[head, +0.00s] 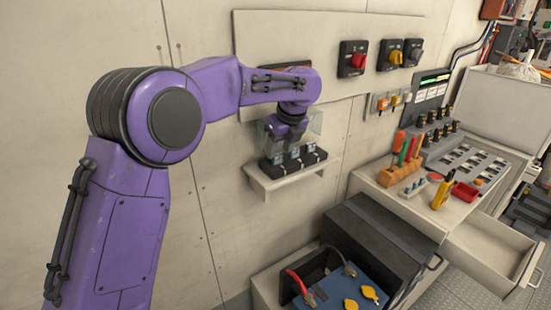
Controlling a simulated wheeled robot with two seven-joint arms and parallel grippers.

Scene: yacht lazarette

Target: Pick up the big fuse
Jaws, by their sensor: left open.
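A black fuse block (309,161) sits on a small white wall shelf (290,184). Several pale blue and white pieces stand in it, too small to tell which one is the big fuse. My left gripper (287,139) hangs down from the purple arm just above the block's left part. It is open, and I see nothing held in it. The gripper hides part of the block, and a clear cover or panel shows around it. My right gripper is out of view.
Below stands an open dark battery box (385,235). An open drawer (492,250) juts out at lower right.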

